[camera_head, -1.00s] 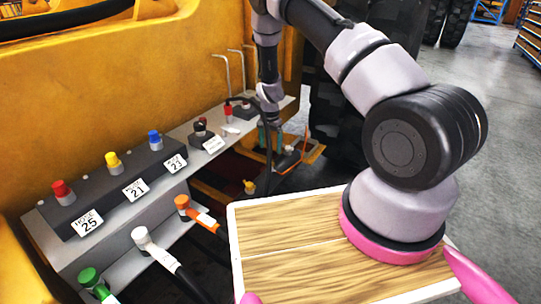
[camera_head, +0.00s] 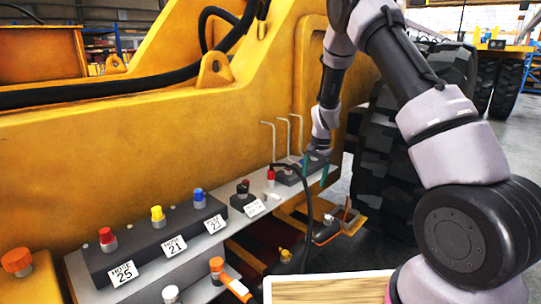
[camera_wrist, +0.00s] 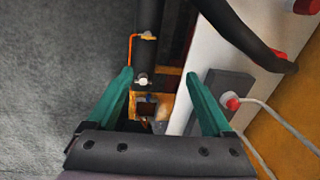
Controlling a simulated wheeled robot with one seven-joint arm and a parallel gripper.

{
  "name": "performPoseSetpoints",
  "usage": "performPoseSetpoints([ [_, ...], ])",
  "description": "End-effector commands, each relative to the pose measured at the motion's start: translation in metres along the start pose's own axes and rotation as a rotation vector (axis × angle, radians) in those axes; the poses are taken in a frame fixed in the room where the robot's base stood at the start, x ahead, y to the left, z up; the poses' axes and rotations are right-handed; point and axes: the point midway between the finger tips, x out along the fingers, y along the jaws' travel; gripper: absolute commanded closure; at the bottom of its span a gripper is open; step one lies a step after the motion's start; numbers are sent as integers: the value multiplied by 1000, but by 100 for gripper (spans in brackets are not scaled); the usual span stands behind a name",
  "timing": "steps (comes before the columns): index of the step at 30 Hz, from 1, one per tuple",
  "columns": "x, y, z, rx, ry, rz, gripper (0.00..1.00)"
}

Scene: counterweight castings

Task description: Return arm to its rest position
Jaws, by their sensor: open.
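My gripper (camera_head: 316,168) hangs by the far end of a grey ledge on the yellow machine in the head view. In the wrist view my gripper (camera_wrist: 164,88) has its two green fingers wide apart, with nothing between them. The ledge (camera_wrist: 205,55) and a dark block with a red-tipped fitting (camera_wrist: 232,103) lie beyond and beside the right finger. My arm reaches forward from the right, bent at its elbow.
The ledge (camera_head: 145,287) carries caps in red (camera_head: 107,238), yellow (camera_head: 157,215) and blue (camera_head: 198,197) over numbered hose labels. A black hose (camera_head: 308,215) hangs near my gripper. A large tyre (camera_head: 385,175) stands to the right. A wooden-topped tray (camera_head: 330,291) is at bottom.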

Motion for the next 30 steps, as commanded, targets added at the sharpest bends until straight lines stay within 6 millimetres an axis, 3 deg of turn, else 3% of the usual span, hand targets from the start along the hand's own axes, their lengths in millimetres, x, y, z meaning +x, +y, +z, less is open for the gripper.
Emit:
performPoseSetpoints([
  [1, -35, 0, 1, -8, 7, -36, 15],
  [6, -129, 11, 16, -48, 27, -125, 15],
  [15, -267, 61, 64, -145, 106, -253, 15],
  [21, -332, 108, 108, -218, 188, -311, 15],
  [24, -355, 133, 133, -256, 236, -330, 15],
  [30, -382, 180, 178, -322, 337, -348, 15],
])
